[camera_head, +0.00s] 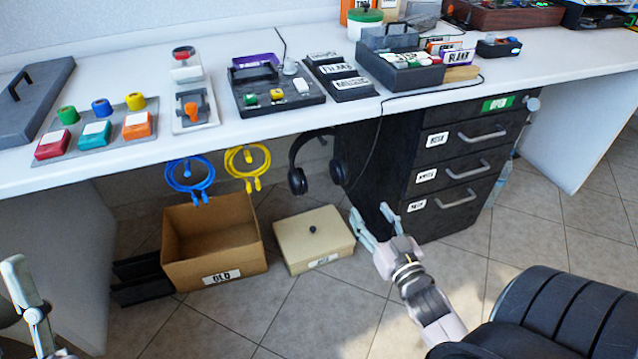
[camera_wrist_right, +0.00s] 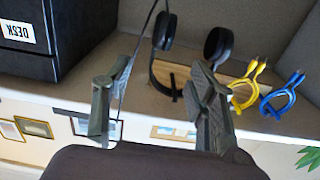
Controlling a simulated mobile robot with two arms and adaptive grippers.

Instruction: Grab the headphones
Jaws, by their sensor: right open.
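Black headphones (camera_head: 297,181) hang below the desk's front edge, left of the black drawer cabinet, with the ear cups low. A thin black cable runs from near an ear cup up to the desktop. They also show in the right wrist view, upside down, with an ear cup (camera_wrist_right: 218,45) beyond the fingers. My right gripper (camera_head: 370,212) is open and empty, in front of the cabinet, lower and to the right of the headphones. In its wrist view its fingers (camera_wrist_right: 152,100) are apart. My left gripper (camera_head: 20,285) is partly in view at the lower left edge.
Blue (camera_head: 190,176) and yellow (camera_head: 247,163) cables hang left of the headphones. An open cardboard box (camera_head: 215,248) and a lidded beige box (camera_head: 313,239) stand on the floor below. The drawer cabinet (camera_head: 430,180) stands close right. The white desk (camera_head: 220,140) is above.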

